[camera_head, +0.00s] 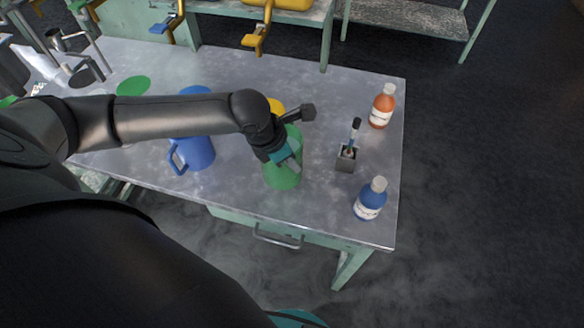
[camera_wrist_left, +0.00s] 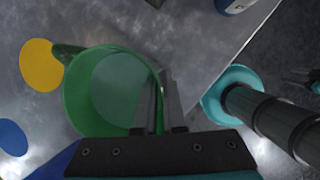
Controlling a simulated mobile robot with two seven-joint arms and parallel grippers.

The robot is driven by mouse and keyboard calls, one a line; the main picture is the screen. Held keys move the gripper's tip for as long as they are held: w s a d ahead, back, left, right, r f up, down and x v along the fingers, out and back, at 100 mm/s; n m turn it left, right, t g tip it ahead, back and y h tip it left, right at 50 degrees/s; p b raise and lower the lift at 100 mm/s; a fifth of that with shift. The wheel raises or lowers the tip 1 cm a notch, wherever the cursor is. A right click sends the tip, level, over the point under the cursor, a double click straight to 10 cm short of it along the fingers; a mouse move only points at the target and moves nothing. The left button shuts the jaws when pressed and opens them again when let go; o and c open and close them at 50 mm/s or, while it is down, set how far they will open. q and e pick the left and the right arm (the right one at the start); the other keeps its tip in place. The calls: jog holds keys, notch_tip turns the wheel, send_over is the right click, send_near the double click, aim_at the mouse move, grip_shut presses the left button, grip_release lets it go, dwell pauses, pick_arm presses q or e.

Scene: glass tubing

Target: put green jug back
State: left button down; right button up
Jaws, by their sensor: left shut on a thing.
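The green jug (camera_head: 282,178) stands upright at or just above the front part of the grey table, right of the blue jug. My left gripper (camera_head: 290,160) is shut on the green jug's wall from above. In the left wrist view the fingers (camera_wrist_left: 163,105) straddle the wall of the green jug (camera_wrist_left: 74,98), one inside and one outside. Its open mouth shows there, with the handle toward the upper left. A flat green disc (camera_head: 133,86) lies bare at the table's back left.
A blue jug (camera_head: 196,154) stands to the left. Blue (camera_head: 195,90) and yellow (camera_head: 275,105) discs lie behind. To the right are a brush holder (camera_head: 346,160), a blue bottle (camera_head: 370,199) and an orange bottle (camera_head: 382,106). The back middle of the table is clear.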

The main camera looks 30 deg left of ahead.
pick_arm(q)
notch_tip(320, 180, down, 2)
jog(key=shift+f, duration=0.25)
jog(key=c, duration=1)
grip_release()
jog(key=shift+r, duration=0.1)
jog(key=p+v, duration=0.2)
jog(key=v, duration=1)
